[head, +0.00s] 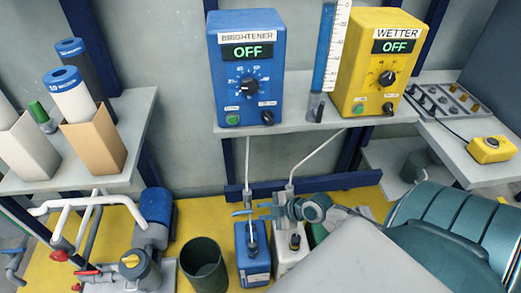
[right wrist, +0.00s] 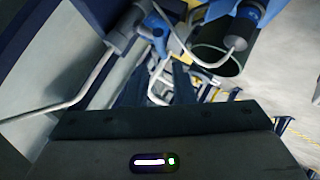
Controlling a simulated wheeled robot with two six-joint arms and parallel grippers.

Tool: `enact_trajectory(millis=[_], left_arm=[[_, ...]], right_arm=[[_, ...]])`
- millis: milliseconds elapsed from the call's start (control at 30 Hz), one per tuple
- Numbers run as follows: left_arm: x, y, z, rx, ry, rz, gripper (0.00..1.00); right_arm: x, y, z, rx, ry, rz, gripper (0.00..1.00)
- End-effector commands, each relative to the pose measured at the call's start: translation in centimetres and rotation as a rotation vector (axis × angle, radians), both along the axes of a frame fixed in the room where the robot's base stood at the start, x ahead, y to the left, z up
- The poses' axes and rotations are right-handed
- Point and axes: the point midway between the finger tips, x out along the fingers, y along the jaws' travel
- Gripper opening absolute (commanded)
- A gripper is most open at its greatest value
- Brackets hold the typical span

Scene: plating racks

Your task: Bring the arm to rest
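My right gripper (head: 268,209) is in the middle of the lower head view, in front of the thin grey pipes and above the blue canister (head: 254,262) and the white canister (head: 289,257). It appears small and partly blends with the pipes, so I cannot tell the gap between its fingers or whether it touches a pipe. In the right wrist view the dark hand fills the bottom, and pale bent pipes (right wrist: 97,80) pass close in front of it. I see nothing clearly held. My left gripper is not in view.
A blue BRIGHTENER box (head: 246,104) and a yellow WETTER box (head: 362,100), both reading OFF, stand on the shelf. A dark green bin (head: 203,270) stands on the yellow floor. White pipes with red-handled valves (head: 93,205) are at left. Filter cartridges (head: 72,95) stand upper left.

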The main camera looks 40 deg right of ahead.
Motion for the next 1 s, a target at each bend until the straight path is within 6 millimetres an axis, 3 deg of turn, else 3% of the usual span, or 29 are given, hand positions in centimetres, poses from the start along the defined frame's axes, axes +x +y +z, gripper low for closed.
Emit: enact_trajectory(millis=[567,667,833,1000], left_arm=[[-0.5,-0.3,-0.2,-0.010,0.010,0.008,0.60],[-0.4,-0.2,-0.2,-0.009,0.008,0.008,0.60],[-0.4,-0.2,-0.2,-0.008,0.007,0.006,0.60],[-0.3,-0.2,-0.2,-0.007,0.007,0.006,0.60]], right_arm=[[-0.4,0.6,-0.1,0.014,0.015,-0.008,0.23],[-1.9,2.6,-0.1,0.062,0.071,-0.046,0.23],[-6.3,7.2,0.9,0.189,0.241,-0.232,0.23],[-9.4,9.0,2.3,0.276,0.358,-0.454,0.23]])
